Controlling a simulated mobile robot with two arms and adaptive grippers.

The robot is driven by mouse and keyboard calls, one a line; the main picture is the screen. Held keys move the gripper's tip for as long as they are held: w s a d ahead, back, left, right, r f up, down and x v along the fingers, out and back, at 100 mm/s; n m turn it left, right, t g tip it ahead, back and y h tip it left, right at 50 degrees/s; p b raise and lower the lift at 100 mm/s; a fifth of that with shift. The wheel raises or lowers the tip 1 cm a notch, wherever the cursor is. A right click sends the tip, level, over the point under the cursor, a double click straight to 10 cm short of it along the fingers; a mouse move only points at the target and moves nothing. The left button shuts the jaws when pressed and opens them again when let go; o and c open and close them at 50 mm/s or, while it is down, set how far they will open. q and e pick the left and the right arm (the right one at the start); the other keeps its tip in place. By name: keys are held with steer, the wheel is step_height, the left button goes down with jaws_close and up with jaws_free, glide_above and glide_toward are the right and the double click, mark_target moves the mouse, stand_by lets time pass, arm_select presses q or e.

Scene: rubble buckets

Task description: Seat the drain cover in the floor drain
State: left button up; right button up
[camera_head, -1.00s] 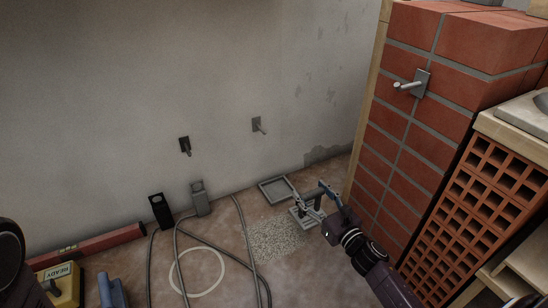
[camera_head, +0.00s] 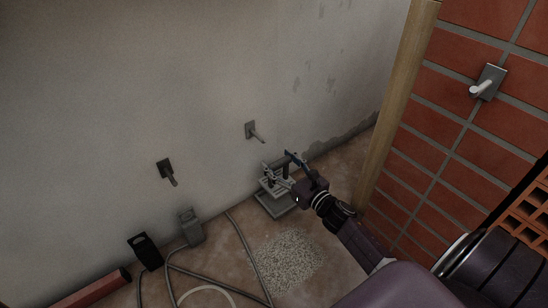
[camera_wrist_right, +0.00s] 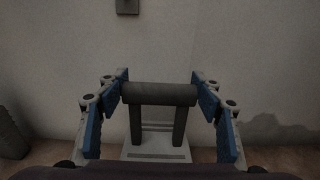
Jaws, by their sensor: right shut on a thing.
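The drain cover (camera_wrist_right: 157,147) is a pale slotted plate with a dark upright handle (camera_wrist_right: 160,94). My right gripper (camera_head: 278,170) is shut on this handle, its blue-padded fingers at both ends of the bar in the right wrist view (camera_wrist_right: 159,92). In the head view the cover (camera_head: 272,184) is over the floor drain, partly hidden by my fingers. The floor drain (camera_head: 276,212) is a square grey frame in the floor near the wall. I cannot tell how much gap lies between cover and frame. My left gripper is not in view.
A gravel patch (camera_head: 285,258) lies in front of the drain. Hoses (camera_head: 244,255) run to its left, near a grey block (camera_head: 190,227) and a black block (camera_head: 146,251). A brick pillar (camera_head: 430,150) stands at the right.

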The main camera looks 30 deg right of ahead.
steer(key=shift+r, duration=0.1)
steer(key=shift+s, duration=0.1)
steer(key=shift+f+b, duration=0.4)
step_height(320, 180, down, 5)
steer(key=b, duration=0.4)
steer(key=shift+b, duration=0.3)
steer(key=shift+r, duration=0.1)
steer(key=shift+f, duration=0.2)
stand_by(0.3)
steer(key=shift+f+b, duration=0.5)
steer(key=shift+f, duration=0.25)
steer(key=shift+a+f, duration=0.1)
steer(key=shift+f, duration=0.35)
